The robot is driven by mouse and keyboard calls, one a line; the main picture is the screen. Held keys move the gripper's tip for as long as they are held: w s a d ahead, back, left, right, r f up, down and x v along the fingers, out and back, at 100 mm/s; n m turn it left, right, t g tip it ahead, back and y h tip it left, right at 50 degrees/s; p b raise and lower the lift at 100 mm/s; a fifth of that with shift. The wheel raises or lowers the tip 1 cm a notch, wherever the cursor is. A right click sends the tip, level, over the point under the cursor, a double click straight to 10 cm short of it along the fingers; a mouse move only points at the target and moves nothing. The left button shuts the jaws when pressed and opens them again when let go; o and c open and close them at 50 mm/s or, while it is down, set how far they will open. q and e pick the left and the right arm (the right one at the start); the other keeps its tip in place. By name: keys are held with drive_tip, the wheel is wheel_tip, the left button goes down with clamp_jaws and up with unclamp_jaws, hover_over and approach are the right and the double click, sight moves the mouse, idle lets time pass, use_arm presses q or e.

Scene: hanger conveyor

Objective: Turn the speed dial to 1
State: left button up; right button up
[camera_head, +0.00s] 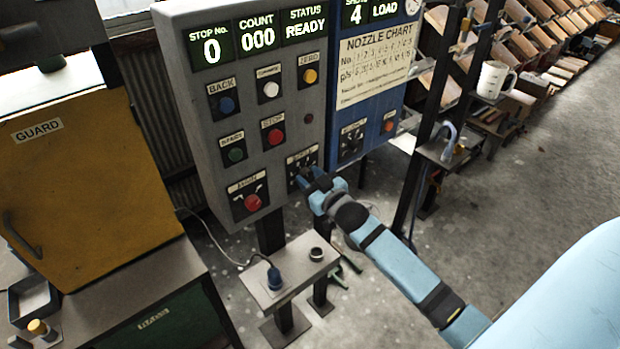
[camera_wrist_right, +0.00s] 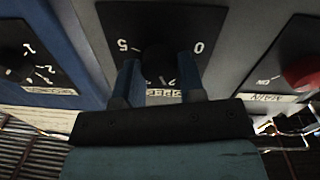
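The speed dial is a dark knob (camera_wrist_right: 160,62) on a black plate on the grey control panel (camera_head: 200,110). In the right wrist view, upside down, the plate shows the marks 0 and 5 and part of a SPEED label. My right gripper (camera_head: 304,176) is at the dial, low on the panel's right side. In the wrist view its fingers (camera_wrist_right: 160,78) stand on both sides of the knob; whether they press on it I cannot tell. My left gripper is not in view.
A red knob (camera_head: 252,202) is left of the dial, with a red STOP button (camera_head: 274,136) above. A blue panel (camera_head: 372,90) with its own dial (camera_head: 351,141) adjoins on the right. A small shelf (camera_head: 291,272) stands below. Concrete floor is open at right.

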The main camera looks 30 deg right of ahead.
drive_tip(key=shift+n, duration=0.3)
drive_tip(key=n, duration=0.3)
drive_tip(key=shift+n+p, duration=0.35)
drive_tip(key=shift+n, duration=0.05)
drive_tip(key=shift+f+n, duration=0.1)
drive_tip(key=shift+n, duration=2.1)
drive_tip(key=o, duration=0.9)
drive_tip(key=shift+o, duration=0.2)
